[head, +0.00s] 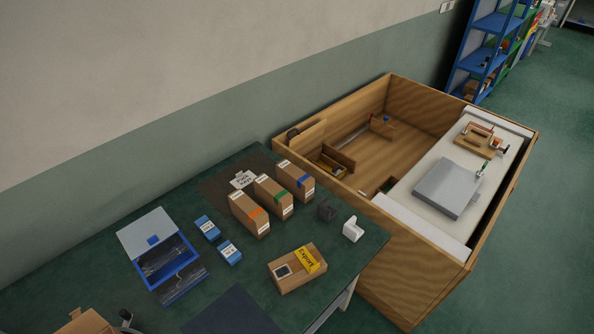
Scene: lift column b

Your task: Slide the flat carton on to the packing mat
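A flat brown carton (289,281) with a yellow label and a white label lies on the dark green table near its front right part. A plain dark blue-grey mat (232,313) lies at the near edge of the picture, left of and in front of the carton and apart from it. A second, dark brown mat (221,186) with a white printed sign lies at the back by the wall. I cannot read which one is the packing mat. Neither of my grippers shows in the head view.
Upright cartons (250,218) stand behind the flat carton. Two small blue boxes (229,252) and an open blue case (166,262) are left. Dark and white (352,229) blocks stand right. A wooden crate (404,298) adjoins the table's right end.

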